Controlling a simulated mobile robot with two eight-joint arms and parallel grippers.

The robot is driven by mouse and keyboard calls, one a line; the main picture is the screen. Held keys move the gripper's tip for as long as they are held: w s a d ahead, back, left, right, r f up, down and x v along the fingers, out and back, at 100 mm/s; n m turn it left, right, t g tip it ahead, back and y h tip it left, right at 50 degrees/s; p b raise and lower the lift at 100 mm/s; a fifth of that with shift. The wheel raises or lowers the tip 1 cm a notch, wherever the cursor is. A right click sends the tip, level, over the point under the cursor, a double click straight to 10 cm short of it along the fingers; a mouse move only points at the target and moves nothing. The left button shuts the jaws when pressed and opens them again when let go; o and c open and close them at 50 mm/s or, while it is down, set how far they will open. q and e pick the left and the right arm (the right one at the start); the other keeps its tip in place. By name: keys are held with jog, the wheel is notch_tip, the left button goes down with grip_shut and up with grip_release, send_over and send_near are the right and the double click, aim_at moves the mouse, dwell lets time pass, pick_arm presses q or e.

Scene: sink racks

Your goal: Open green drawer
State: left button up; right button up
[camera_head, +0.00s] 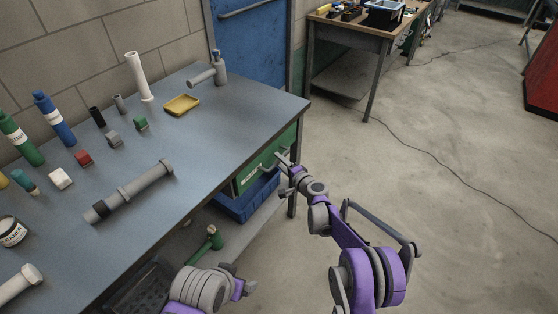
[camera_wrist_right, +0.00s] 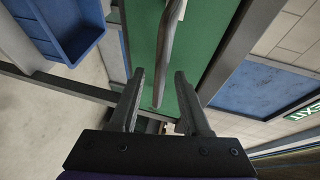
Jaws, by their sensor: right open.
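The green drawer (camera_head: 250,174) is under the right end of the grey-blue workbench top, and its front looks shut. In the right wrist view the green drawer front (camera_wrist_right: 200,45) fills the upper middle, with a grey bar handle (camera_wrist_right: 166,50) running along it. My right gripper (camera_head: 283,158) is at the drawer front. In the wrist view the right gripper (camera_wrist_right: 160,76) is open, with one finger on each side of the handle's near end. I cannot tell whether either finger touches it.
The workbench (camera_head: 225,120) holds bottles, blocks, pipes and a yellow tray (camera_head: 182,104). A blue bin (camera_head: 248,200) sits below the drawer, and it also shows in the wrist view (camera_wrist_right: 62,28). The floor (camera_head: 450,190) to the right is clear except for a cable.

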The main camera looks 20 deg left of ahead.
jog(key=shift+w+a+f, duration=0.1)
jog(key=shift+w+a, duration=0.4)
grip_shut()
dwell(1.2)
